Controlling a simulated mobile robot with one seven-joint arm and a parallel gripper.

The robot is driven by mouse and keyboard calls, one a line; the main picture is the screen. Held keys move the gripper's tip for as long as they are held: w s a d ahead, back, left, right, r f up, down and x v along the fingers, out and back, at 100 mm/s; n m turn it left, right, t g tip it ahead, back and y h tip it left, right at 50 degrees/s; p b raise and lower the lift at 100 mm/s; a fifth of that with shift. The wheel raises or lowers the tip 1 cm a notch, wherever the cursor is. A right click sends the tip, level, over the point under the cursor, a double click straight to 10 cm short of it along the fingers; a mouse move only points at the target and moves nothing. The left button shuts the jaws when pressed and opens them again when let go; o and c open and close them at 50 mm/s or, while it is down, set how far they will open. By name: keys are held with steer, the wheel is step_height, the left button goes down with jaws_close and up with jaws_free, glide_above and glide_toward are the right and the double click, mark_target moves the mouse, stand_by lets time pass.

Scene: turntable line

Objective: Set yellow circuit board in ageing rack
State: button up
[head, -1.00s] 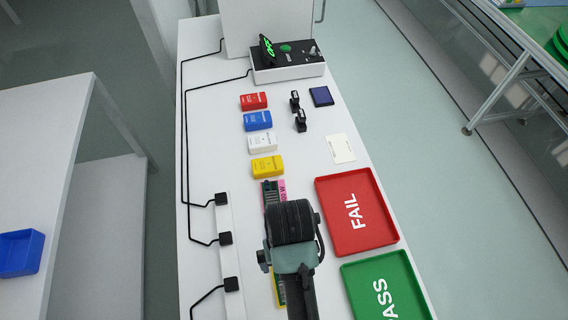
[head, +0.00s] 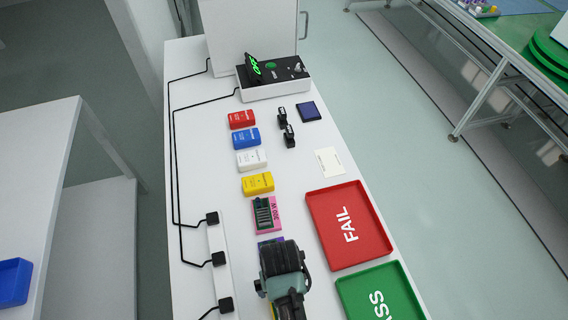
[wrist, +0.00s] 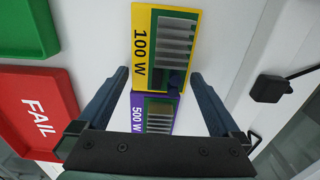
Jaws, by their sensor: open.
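The yellow circuit board (wrist: 140,50), labelled 100 W, has a green face with grey fins and lies on the white bench in the wrist view. In the head view it is mostly hidden behind my arm. My gripper (wrist: 160,76) is open and empty, its fingers pointing toward the board's near end, one to each side. A purple board (wrist: 139,112), labelled 500 W, lies between the fingers on the near side of the yellow one. I cannot pick out the ageing rack.
A pink board (head: 277,222), a yellow box (head: 258,183) and other coloured boxes line the bench. The red FAIL tray (head: 375,252) and green PASS tray (head: 352,293) lie right. A white strip with black plugs (head: 219,259) and cables runs along the left.

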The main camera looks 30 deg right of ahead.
steer(key=shift+r, duration=0.15)
steer(key=c, duration=1.5)
